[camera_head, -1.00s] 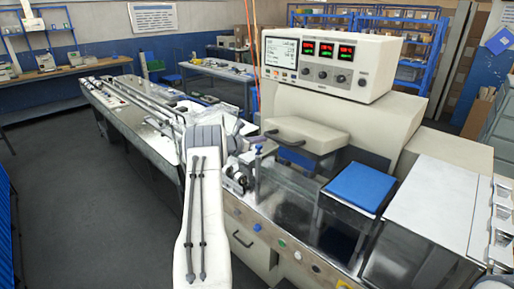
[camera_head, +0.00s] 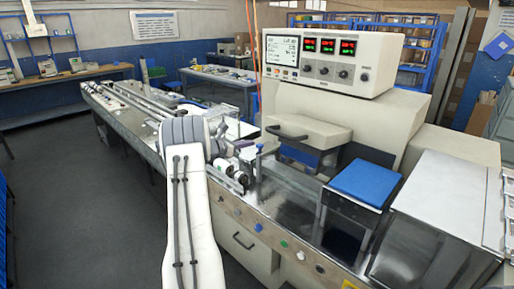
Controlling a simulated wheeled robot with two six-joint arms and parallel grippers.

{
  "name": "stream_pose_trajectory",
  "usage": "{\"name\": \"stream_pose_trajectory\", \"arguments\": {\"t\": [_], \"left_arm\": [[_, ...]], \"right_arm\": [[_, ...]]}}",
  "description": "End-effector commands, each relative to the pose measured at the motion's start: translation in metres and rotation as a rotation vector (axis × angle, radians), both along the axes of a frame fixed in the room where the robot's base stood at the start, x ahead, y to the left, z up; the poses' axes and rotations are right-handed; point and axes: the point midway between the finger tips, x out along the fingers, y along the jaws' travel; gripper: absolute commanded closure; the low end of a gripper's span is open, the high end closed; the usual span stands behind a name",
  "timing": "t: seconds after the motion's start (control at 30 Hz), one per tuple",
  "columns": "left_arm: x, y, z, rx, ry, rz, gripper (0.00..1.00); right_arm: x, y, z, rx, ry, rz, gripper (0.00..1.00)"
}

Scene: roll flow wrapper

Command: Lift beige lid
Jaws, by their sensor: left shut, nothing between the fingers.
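The beige lid (camera_head: 312,133) is a flat box-like cover with a dark handle (camera_head: 287,133) on its front. It sits on the machine below the display console, at mid-picture. My left arm comes up from the bottom, and its gripper (camera_head: 244,151) is to the left of the lid and a little lower, apart from the handle. The gripper is shut and empty, small and partly hidden by my own wrist. My right gripper is not in view.
The display console (camera_head: 330,60) stands above and behind the lid. A blue-topped cover (camera_head: 366,184) and a clear-sided metal housing (camera_head: 447,200) are to the right. A long conveyor (camera_head: 118,112) runs back to the left. The floor at left is clear.

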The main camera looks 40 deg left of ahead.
Motion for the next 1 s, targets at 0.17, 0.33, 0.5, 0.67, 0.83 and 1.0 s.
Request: {"name": "stream_pose_trajectory", "arguments": {"t": [0.17, 0.33, 0.5, 0.67, 0.83, 1.0], "left_arm": [[-0.029, 0.002, 0.006, 0.000, 0.001, -0.001, 1.00], [-0.041, 0.003, 0.010, -0.001, 0.003, -0.002, 1.00], [-0.044, 0.003, 0.012, -0.001, 0.003, -0.002, 1.00], [-0.044, 0.004, 0.011, -0.002, 0.004, -0.001, 1.00], [-0.044, 0.004, 0.011, -0.002, 0.004, -0.001, 1.00], [-0.042, 0.001, 0.011, 0.001, 0.006, -0.007, 1.00]], "right_arm": [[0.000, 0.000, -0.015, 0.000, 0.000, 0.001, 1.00], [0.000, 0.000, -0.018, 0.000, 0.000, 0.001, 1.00], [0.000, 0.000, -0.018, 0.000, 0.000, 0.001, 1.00], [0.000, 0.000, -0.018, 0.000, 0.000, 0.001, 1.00], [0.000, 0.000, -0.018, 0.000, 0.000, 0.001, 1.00], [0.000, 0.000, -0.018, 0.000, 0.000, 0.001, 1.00]]}}
